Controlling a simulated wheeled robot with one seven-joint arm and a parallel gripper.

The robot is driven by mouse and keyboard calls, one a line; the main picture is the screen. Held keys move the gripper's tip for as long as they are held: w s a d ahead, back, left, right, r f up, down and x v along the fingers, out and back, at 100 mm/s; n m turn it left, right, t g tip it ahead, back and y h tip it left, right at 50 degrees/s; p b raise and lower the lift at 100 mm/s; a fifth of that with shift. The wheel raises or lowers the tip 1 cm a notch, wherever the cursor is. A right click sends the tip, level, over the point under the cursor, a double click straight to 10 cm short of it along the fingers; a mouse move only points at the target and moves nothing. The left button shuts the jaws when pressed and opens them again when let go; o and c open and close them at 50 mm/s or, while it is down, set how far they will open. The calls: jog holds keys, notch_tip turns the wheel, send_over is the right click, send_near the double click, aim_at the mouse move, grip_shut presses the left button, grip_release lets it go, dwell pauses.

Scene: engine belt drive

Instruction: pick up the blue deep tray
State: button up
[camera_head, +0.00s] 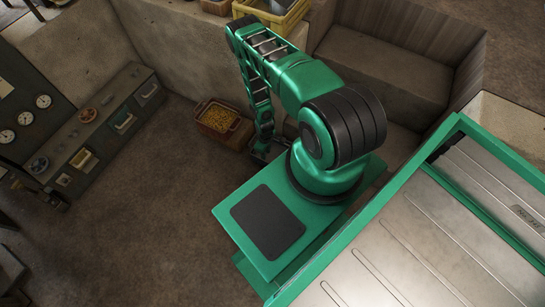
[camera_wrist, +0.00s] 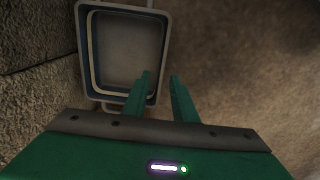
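A deep tray with a blue-grey rim (camera_wrist: 123,8) shows at the upper left of the wrist view, seen from above. Its inside looks empty. My gripper (camera_wrist: 160,77) is open, with two green fingers apart. In the picture, the left finger overlaps the tray's inside and the right finger lies outside its right wall. That wall runs between the fingertips, but I cannot tell the height gap or any touch. In the head view my arm reaches down to the floor by the low wall. I cannot make out the blue tray there.
A reddish-brown bin of yellow pieces (camera_head: 218,119) stands on the floor left of my arm's end. A low concrete wall (camera_head: 185,45) runs behind it. A yellow crate (camera_head: 288,20) sits on the wall. A gauge console (camera_head: 95,130) stands at left. The middle floor is clear.

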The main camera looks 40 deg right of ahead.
notch_tip(320, 180, down, 10)
jog(key=shift+a+r, duration=0.1)
dwell(0.5)
grip_shut()
dwell(1.4)
